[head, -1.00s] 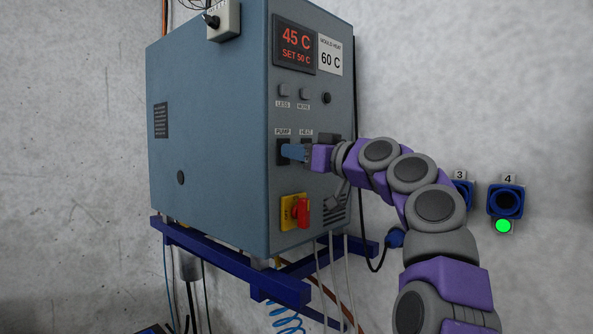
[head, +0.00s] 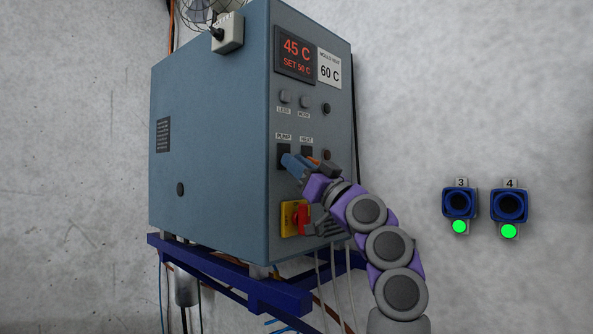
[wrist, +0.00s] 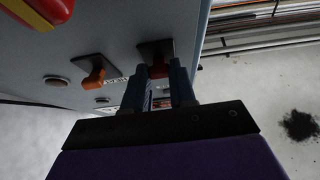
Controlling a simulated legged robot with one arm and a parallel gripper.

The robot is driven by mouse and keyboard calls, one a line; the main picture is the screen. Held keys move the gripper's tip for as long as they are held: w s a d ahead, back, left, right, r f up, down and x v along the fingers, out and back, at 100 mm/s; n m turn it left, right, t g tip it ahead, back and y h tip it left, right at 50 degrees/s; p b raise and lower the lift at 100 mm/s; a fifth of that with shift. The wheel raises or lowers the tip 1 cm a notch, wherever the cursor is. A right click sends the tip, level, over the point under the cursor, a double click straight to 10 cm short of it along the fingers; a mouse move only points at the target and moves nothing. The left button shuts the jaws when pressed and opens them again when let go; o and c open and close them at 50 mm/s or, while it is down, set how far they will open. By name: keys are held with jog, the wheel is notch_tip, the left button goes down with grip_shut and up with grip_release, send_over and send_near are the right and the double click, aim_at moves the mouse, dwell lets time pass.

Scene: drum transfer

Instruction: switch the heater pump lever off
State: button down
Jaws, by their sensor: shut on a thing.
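The heater (head: 210,150) is a blue-grey box on the wall. Its pump lever sits in a dark slot plate (head: 284,152) under the PUMP label; my fingers hide most of it in the head view. In the wrist view the reddish pump lever (wrist: 158,70) shows between my two fingers. My gripper (head: 288,162) is shut on it, also seen in the wrist view (wrist: 161,82), and points up and left in the head view. I cannot tell the lever's exact angle. The orange heat lever (head: 314,158) is beside it, also in the wrist view (wrist: 94,78), apart from my fingers.
A red rotary switch (head: 301,218) on a yellow plate sits below my gripper. The display (head: 295,54) reads 45 C, set 50 C. A blue bracket (head: 262,290) carries the heater, with hoses below. Sockets 3 (head: 459,203) and 4 (head: 510,206) have green lamps. The wall between is clear.

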jog(key=shift+w+f, duration=0.1)
jog(key=shift+f, duration=0.05)
dwell(0.3)
jog(key=c, duration=1.1)
grip_release()
jog(key=shift+o, duration=0.9)
jog(key=b+v, duration=0.6)
jog(key=v, duration=1.1)
jog(key=shift+f, duration=0.3)
